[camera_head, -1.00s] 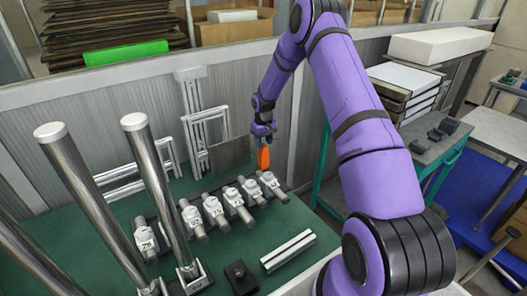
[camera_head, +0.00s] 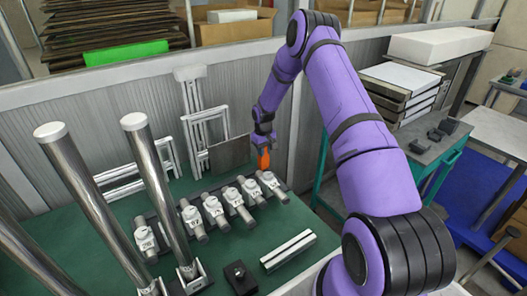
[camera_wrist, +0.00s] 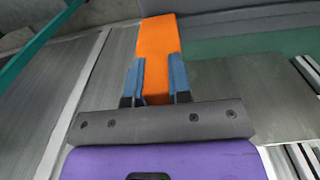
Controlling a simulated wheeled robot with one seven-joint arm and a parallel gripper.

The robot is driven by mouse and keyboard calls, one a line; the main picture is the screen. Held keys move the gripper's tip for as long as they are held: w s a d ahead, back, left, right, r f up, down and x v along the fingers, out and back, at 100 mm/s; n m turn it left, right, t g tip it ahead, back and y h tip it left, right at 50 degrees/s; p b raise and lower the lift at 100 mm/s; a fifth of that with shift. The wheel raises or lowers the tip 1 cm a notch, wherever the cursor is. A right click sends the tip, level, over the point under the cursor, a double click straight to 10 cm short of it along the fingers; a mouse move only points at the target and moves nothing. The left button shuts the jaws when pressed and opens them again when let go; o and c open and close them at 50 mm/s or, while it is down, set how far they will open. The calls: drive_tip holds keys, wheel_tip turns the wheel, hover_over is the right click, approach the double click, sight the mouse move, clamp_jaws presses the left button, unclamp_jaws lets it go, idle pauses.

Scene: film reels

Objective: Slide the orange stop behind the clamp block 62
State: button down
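The orange stop (camera_head: 263,160) is held upright by my gripper (camera_head: 264,141), above the right end of the row of clamp blocks. In the wrist view the blue fingers of my gripper (camera_wrist: 160,78) close on both sides of the orange stop (camera_wrist: 160,38). Several white-topped clamp blocks with grey cylinders stand in a slanting row on the green table, including a left one (camera_head: 191,215) and the rightmost one (camera_head: 268,179). One more numbered block (camera_head: 146,241) stands apart at the left, partly behind a post. The numbers are too small to tell which block is 62.
Two tall steel posts (camera_head: 72,170) (camera_head: 157,185) rise at the left front. White metal frames (camera_head: 207,135) and a grey plate (camera_head: 229,154) lean at the back wall. A silver bar (camera_head: 288,250) and a black block (camera_head: 240,278) lie in front on the green table (camera_head: 222,252).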

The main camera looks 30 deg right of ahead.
drive_tip(key=a, duration=0.6)
drive_tip(key=shift+s+a, duration=0.15)
drive_tip(key=shift+a, duration=0.2)
drive_tip(key=c, duration=1)
unclamp_jaws()
drive_tip(key=shift+c, duration=0.2)
wheel_tip(320, 180, up, 11)
